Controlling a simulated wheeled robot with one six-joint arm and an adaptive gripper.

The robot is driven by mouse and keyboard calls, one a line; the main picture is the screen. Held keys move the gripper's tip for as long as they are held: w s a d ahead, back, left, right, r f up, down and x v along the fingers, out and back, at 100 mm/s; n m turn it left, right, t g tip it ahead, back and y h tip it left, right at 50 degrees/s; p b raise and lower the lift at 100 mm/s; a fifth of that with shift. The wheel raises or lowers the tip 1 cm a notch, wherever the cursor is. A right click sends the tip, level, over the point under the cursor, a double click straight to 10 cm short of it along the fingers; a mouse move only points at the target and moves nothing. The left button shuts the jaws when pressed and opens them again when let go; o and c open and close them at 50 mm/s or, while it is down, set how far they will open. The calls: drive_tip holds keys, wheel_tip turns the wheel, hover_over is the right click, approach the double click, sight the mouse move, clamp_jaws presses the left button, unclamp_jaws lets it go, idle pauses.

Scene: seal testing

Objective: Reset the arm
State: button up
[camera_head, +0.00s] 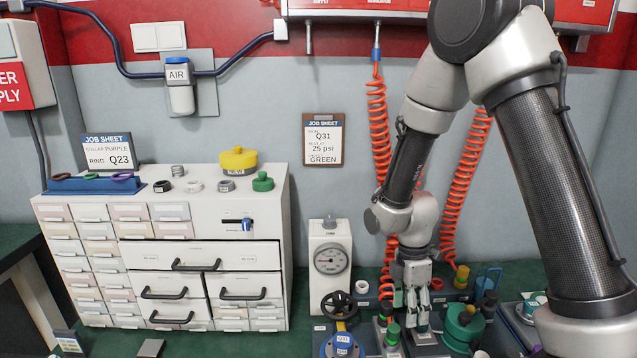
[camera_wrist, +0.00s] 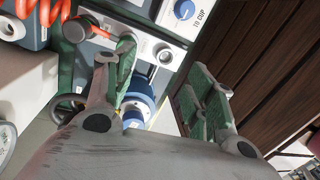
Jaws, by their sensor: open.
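My gripper (camera_head: 417,300) hangs fingers-down over the crowded right part of the green bench in the head view. In the wrist view my gripper (camera_wrist: 162,75) shows its two green-padded fingers spread wide with nothing held between them. My arm comes down from the upper right, bent at the elbow. Below the fingers, a blue round fitting (camera_wrist: 138,98) and a panel with a blue knob (camera_wrist: 184,9) show in the wrist view. I cannot tell how far the fingertips are above the bench items.
A white drawer cabinet (camera_head: 200,255) stands at the left, with a yellow cap (camera_head: 238,160) and a green cap (camera_head: 263,182) on top. A pressure gauge (camera_head: 330,259) and black handwheel (camera_head: 339,305) stand left of my gripper. Orange coiled hoses (camera_head: 378,130) hang behind my arm.

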drive_tip(key=s+d+r+m+t, duration=0.2)
drive_tip(key=s+d+r+m, duration=0.2)
drive_tip(key=r, duration=0.5)
drive_tip(key=s+d+r+m+t, duration=0.2)
drive_tip(key=s+d+r+m, duration=0.3)
drive_tip(key=r+m, duration=0.4)
drive_tip(key=s+d+r+m+t, duration=0.2)
drive_tip(key=s+d+r+m, duration=0.2)
drive_tip(key=r, duration=0.7)
drive_tip(key=shift+s+d+m+y, duration=0.2)
drive_tip(key=shift+s+m+y, duration=0.1)
drive_tip(key=shift+s+m, duration=0.85)
